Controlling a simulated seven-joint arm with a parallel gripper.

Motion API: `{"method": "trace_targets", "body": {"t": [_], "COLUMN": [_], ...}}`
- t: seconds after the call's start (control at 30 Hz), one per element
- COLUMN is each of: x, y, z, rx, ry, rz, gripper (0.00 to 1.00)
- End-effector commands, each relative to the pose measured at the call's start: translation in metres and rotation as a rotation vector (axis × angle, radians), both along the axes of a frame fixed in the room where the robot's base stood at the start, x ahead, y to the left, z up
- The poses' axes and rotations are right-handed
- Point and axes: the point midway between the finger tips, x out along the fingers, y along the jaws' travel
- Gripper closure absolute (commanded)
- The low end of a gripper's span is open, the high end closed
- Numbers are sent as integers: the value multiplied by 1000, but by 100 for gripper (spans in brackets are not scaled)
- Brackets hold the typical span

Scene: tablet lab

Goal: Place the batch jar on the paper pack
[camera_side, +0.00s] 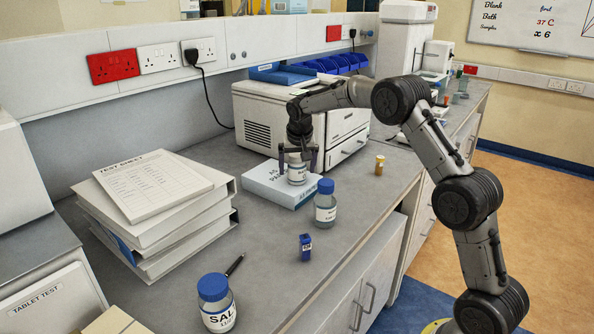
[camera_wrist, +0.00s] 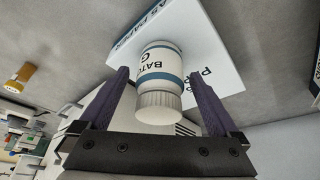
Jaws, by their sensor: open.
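The batch jar (camera_side: 297,175) is a white jar with a label and a pale ribbed lid. It stands upright on the white and blue paper pack (camera_side: 262,182), near the pack's right end. In the wrist view the jar (camera_wrist: 160,66) shows part of its "BAT" label, and the paper pack (camera_wrist: 208,60) lies beneath it. My gripper (camera_side: 298,160) is above the jar with its fingers down on either side of it. In the wrist view my gripper (camera_wrist: 156,74) is open, with the jar between the two purple fingers. Any slight contact with a finger is hard to tell.
A blue-capped bottle (camera_side: 325,205) stands close to the pack's right side. A small blue box (camera_side: 305,247), a pen (camera_side: 235,265) and the salt jar (camera_side: 216,303) are nearer. Stacked binders (camera_side: 160,225) stand left. A white machine (camera_side: 262,115) is behind.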

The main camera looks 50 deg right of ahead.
Motion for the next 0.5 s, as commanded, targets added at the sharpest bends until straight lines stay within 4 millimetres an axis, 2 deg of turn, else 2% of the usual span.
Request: {"method": "trace_targets", "body": {"t": [0.3, 0.5], "x": [-17, -25], "y": [18, 26], "z": [61, 89], "rx": [0, -1], "ry": [-4, -3], "rz": [1, 1], "gripper": [3, 3]}}
